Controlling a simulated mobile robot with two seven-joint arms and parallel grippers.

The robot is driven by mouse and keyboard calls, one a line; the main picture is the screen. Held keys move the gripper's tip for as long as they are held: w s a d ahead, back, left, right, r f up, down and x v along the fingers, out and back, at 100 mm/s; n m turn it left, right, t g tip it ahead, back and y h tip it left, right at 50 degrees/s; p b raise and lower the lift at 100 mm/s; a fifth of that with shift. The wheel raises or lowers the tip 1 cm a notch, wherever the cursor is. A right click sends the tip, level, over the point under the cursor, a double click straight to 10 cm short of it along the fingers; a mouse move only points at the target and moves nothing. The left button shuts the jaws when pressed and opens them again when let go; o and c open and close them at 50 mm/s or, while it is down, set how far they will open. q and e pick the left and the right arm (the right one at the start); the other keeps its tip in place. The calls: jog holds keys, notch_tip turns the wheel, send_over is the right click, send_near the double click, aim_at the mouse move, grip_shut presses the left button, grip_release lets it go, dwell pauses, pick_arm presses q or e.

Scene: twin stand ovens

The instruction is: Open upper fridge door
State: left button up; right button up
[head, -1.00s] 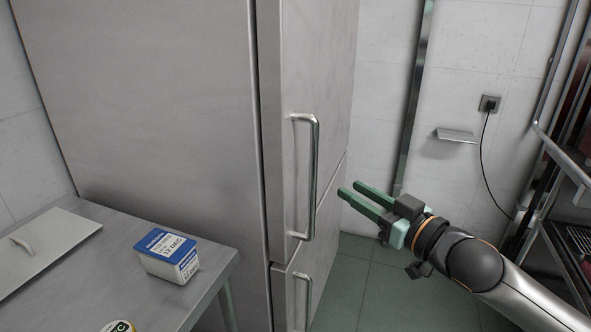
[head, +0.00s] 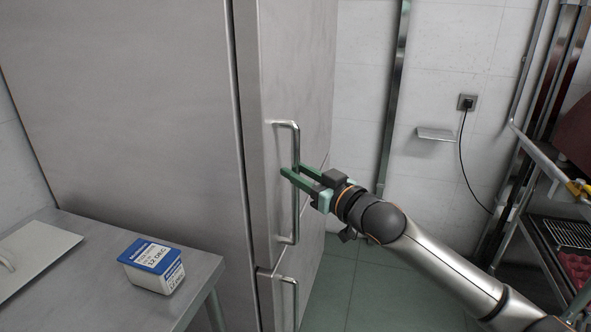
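The upper fridge door (head: 305,75) is a grey metal door on the tall fridge and looks closed. Its long vertical bar handle (head: 294,225) stands out from the door front. My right gripper (head: 288,171) comes in from the right with its two green fingers apart, at about the middle height of the handle. The fingers overlap the handle in the picture, one on each side of the bar as far as I can see; contact is unclear. My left gripper is out of view.
The lower fridge door (head: 306,285) has its own handle (head: 290,305). A metal table (head: 190,270) at the left holds a blue and white labelled box (head: 152,266) and a flat lid (head: 35,255). A rack (head: 555,225) stands at the right. Green floor (head: 375,290) is clear between.

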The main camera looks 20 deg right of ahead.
jog(key=shift+w+a, duration=0.2)
jog(key=shift+w, duration=0.25)
grip_shut()
dwell(1.2)
